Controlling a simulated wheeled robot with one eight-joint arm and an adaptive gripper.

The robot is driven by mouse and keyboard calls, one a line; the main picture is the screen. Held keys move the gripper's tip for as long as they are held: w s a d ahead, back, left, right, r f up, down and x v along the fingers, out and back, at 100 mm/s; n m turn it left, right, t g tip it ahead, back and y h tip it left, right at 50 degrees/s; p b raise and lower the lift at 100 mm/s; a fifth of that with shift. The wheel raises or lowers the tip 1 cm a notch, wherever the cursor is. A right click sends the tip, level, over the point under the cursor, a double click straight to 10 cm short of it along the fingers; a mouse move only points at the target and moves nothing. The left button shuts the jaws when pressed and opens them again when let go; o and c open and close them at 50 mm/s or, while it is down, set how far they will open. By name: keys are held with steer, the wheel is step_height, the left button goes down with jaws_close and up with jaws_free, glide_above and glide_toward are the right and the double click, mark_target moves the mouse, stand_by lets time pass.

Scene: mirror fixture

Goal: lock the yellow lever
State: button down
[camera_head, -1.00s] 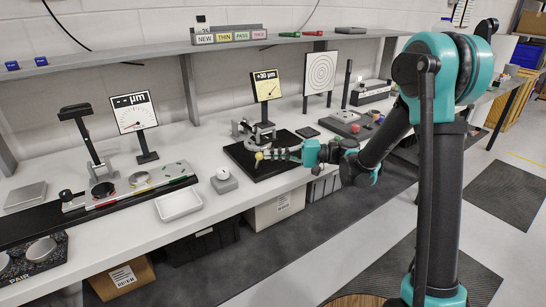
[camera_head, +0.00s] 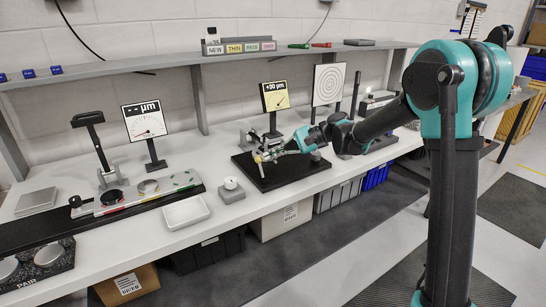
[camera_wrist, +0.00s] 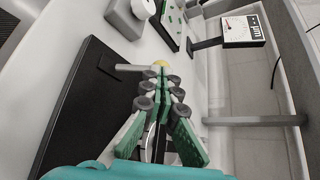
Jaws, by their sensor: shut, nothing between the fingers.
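The yellow lever's ball knob (camera_head: 258,158) shows over the left part of a black plate (camera_head: 262,184) in the head view. In the wrist view the yellow knob (camera_wrist: 161,63) shows just beyond my fingertips, with a pale grey bar (camera_wrist: 130,67) reaching left from beside it. My gripper (camera_wrist: 162,72) is shut with its green-padded fingers together and empty. It also shows in the head view (camera_head: 268,154), close beside the knob. I cannot tell whether the fingertips touch the knob. The lever's base is largely hidden behind my gripper.
A yellow gauge sign (camera_head: 275,96) stands behind the plate. A grey block with a white knob (camera_head: 231,190) and a white tray (camera_head: 185,212) lie to the left. A shelf (camera_head: 180,60) runs along the wall above. The plate's front part is bare.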

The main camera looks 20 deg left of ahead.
steer(key=shift+r, duration=0.15)
steer(key=shift+r, duration=0.65)
steer(key=v, duration=1.4)
steer(key=shift+w+a+r, duration=0.15)
steer(key=shift+w+r, duration=0.05)
steer(key=shift+r, duration=0.05)
steer(key=shift+f, duration=0.1)
steer(key=s+d+f+n+t+h, duration=0.1)
steer(key=s+d+f+t+h, duration=0.2)
steer(key=s+d+f, duration=0.4)
steer(key=s+d+f+n+t+h, duration=0.1)
steer(key=s+d+f+t+h, duration=0.2)
steer(key=d, duration=1.3)
steer(key=s+d+f+n+t+h, duration=0.1)
steer(key=s+d+f+t+h, duration=0.2)
steer(key=s+d+f, duration=0.9)
step_height(320, 180, down, 3)
steer(key=h, duration=0.3)
steer(key=shift+s, duration=0.2)
